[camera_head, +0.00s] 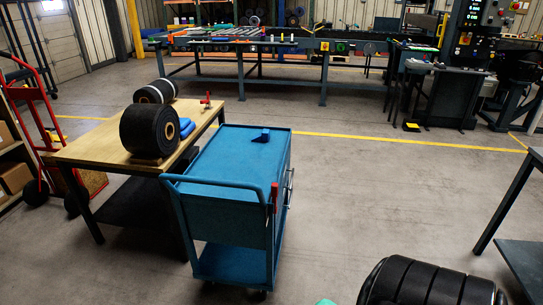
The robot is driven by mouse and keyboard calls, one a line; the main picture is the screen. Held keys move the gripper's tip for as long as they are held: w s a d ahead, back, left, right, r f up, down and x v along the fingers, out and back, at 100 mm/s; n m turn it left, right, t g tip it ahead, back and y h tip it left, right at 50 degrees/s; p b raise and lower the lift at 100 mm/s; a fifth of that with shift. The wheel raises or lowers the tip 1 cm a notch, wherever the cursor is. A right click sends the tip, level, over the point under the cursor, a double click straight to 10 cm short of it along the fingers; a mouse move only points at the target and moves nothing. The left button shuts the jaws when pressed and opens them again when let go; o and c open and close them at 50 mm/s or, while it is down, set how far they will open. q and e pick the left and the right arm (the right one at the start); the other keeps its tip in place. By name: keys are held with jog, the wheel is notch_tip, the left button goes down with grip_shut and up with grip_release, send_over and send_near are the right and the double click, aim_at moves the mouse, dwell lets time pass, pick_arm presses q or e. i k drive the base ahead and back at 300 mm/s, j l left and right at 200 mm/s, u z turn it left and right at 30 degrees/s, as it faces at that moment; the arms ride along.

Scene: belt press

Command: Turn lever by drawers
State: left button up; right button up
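A blue cart (225,165) stands in the middle of the view, with a push handle on its near left side. Drawers with metal handles (290,186) are on its right side, seen at a steep angle. A red lever (274,196) stands upright at the cart's near right corner, beside the drawers. Neither of my grippers is in view, and nothing touches the lever.
A wooden table (95,145) with black rolls (150,130) stands left of the cart. A red hand truck (35,120) is farther left. Black rolls (425,285) lie at the bottom right. Open floor (385,200) lies right of the cart.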

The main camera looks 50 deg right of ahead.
aim_at(274, 186)
jog(key=z, duration=1.4)
jog(key=k+l, duration=0.2)
jog(key=l, duration=0.2)
jog(key=j+z, duration=0.05)
